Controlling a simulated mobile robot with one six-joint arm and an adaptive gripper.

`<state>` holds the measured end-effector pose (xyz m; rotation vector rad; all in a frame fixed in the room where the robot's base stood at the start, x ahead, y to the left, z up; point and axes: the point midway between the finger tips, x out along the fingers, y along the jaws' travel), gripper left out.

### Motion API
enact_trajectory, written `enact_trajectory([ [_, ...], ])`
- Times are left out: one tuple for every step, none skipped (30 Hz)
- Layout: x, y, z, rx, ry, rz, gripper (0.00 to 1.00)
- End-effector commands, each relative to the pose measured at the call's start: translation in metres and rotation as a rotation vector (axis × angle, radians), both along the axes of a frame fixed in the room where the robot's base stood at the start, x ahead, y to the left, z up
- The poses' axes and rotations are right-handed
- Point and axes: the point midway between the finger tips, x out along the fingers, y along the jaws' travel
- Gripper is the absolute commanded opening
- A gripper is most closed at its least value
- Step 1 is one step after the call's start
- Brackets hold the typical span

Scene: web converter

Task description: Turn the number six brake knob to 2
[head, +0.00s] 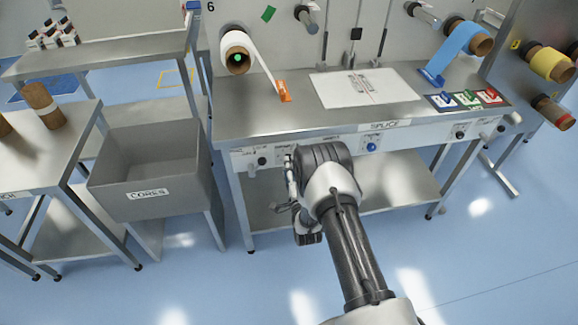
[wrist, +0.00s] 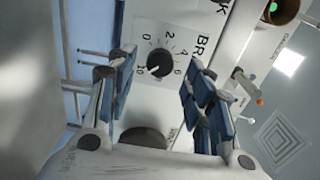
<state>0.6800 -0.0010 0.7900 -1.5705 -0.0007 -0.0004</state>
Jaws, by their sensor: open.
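The brake knob (wrist: 160,63) is a small black round knob on a white dial plate with numbers from 0 to 10, beside a label starting "BR". Its pale mark seems to point to the lower left, near the high numbers; I cannot read it exactly. In the head view a black knob (head: 262,161) sits on the bench's front panel, on the side below the number 6 sign (head: 210,7). My gripper (wrist: 158,74) is open, with its blue-padded fingers on either side of the knob in the wrist view. No contact is visible. In the head view my gripper (head: 285,207) is partly hidden by my wrist.
A larger dark round part (wrist: 143,138) lies lower on the same panel, partly covered by my gripper. A grey cores bin (head: 150,210) stands left of the steel bench (head: 300,123). A blue button (head: 371,146) and another knob (head: 460,135) lie further right.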

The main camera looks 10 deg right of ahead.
Motion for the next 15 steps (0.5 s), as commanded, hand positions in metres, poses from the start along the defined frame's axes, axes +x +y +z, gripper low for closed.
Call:
enact_trajectory([
  [0.009,0.0,-0.001,0.0,-0.003,0.0,0.47],
  [0.013,0.0,-0.001,0.0,-0.003,0.0,0.47],
  [0.018,0.0,-0.002,0.0,-0.002,0.0,0.47],
  [0.022,0.0,-0.001,0.0,-0.002,0.0,0.47],
  [0.024,0.0,-0.001,0.0,-0.001,0.0,0.47],
  [0.028,0.0,-0.001,0.0,0.0,0.0,0.47],
  [0.03,0.0,-0.001,0.0,-0.001,0.0,0.47],
  [0.031,0.0,-0.001,0.0,-0.001,0.0,0.47],
  [0.033,0.0,-0.001,0.0,0.0,0.0,0.47],
  [0.034,0.0,-0.001,0.0,0.001,0.0,0.47],
  [0.034,0.0,0.0,0.0,0.001,0.0,0.47],
  [0.034,0.0,0.0,0.0,0.002,0.0,0.47],
  [0.035,0.0,0.0,0.0,0.002,0.0,0.47],
  [0.035,0.0,0.0,0.0,0.002,0.0,0.47],
  [0.034,0.0,0.0,0.0,0.002,0.0,0.47],
])
